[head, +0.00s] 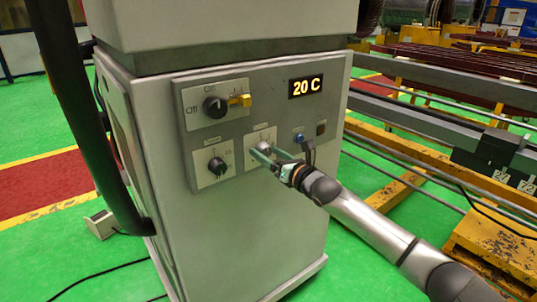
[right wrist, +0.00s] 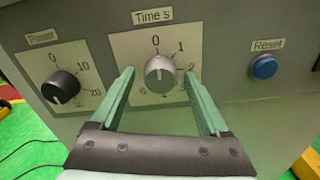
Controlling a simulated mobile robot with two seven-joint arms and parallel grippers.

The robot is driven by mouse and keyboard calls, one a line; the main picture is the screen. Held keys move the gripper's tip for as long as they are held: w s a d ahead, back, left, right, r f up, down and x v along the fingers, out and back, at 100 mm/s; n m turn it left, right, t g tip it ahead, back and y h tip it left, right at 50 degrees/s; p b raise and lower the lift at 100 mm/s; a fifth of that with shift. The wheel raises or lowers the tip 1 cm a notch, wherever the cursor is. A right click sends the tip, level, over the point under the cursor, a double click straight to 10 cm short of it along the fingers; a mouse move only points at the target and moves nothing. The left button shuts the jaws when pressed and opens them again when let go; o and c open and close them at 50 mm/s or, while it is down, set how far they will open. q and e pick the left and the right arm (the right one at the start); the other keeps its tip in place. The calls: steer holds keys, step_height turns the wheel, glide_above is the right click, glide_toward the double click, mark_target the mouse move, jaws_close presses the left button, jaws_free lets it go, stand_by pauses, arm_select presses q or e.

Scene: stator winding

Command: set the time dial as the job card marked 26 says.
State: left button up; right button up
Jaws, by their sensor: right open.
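The time dial (right wrist: 160,73) is a silver-grey knob on a pale plate under a "Time s" label in the right wrist view. Its scale shows 0 at the top, then 1 and 2 on the right, and 4 near the bottom. I cannot clearly tell where its pointer stands. My right gripper (right wrist: 158,76) is open, with one green finger on each side of the knob. I cannot tell if either finger touches it. In the head view, my right gripper (head: 265,153) reaches the panel and partly covers the dial. No job card shows. My left gripper is not in view.
A black power dial (right wrist: 60,87) is left of the time dial, and a blue reset button (right wrist: 264,66) is to its right.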

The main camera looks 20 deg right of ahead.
steer(key=shift+c, duration=0.2)
jaws_close()
stand_by(0.4)
